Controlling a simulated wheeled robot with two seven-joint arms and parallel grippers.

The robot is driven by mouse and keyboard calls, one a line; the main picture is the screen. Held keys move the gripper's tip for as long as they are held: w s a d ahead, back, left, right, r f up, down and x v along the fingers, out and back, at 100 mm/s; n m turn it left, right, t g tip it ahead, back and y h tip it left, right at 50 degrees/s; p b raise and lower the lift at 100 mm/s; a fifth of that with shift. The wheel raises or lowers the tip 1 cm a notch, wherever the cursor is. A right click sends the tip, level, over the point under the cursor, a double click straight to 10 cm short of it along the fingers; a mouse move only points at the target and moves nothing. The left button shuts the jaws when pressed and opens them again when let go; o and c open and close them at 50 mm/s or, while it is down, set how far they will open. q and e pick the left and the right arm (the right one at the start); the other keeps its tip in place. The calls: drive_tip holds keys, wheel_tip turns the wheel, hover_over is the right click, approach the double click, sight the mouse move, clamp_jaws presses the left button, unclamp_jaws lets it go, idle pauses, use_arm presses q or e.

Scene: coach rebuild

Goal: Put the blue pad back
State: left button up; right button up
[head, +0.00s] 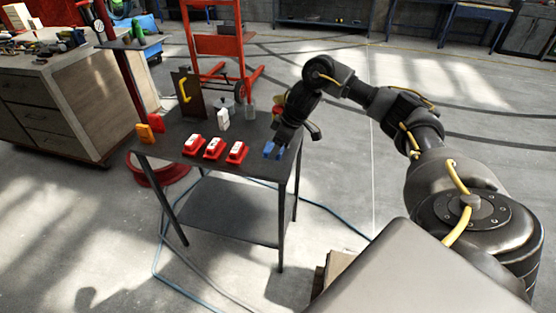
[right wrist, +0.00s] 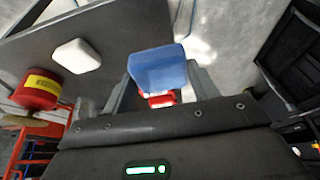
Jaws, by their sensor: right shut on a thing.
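The blue pad (head: 268,149) is at the right front of the dark table, at the tip of my right gripper (head: 276,146). In the right wrist view the blue pad (right wrist: 158,68) sits between the two fingers of my right gripper (right wrist: 160,82), which is shut on it. I cannot tell whether the pad touches the tabletop. Three red blocks with white tops, the left (head: 193,146), the middle (head: 213,149) and the right (head: 237,152), stand in a row left of the pad. My left gripper is out of view.
The dark table (head: 180,151) also holds a white block (head: 223,119), an orange block (head: 144,133) and an upright brown board with a yellow handle (head: 184,90). A red can with a yellow label (right wrist: 38,90) shows beside my right gripper.

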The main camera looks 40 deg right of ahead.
drive_tip(key=w+d+f, duration=0.2)
drive_tip(key=f, duration=0.1)
drive_tip(key=d+f, duration=0.1)
drive_tip(key=f, duration=0.1)
drive_tip(key=shift+w+f, duration=0.2)
drive_tip(key=shift+w, duration=0.2)
drive_tip(key=shift+f+p, duration=0.4)
drive_tip(key=shift+f, duration=1.15)
drive_tip(key=o, duration=0.9)
drive_tip(key=shift+r, duration=0.1)
drive_tip(key=v, duration=1.2)
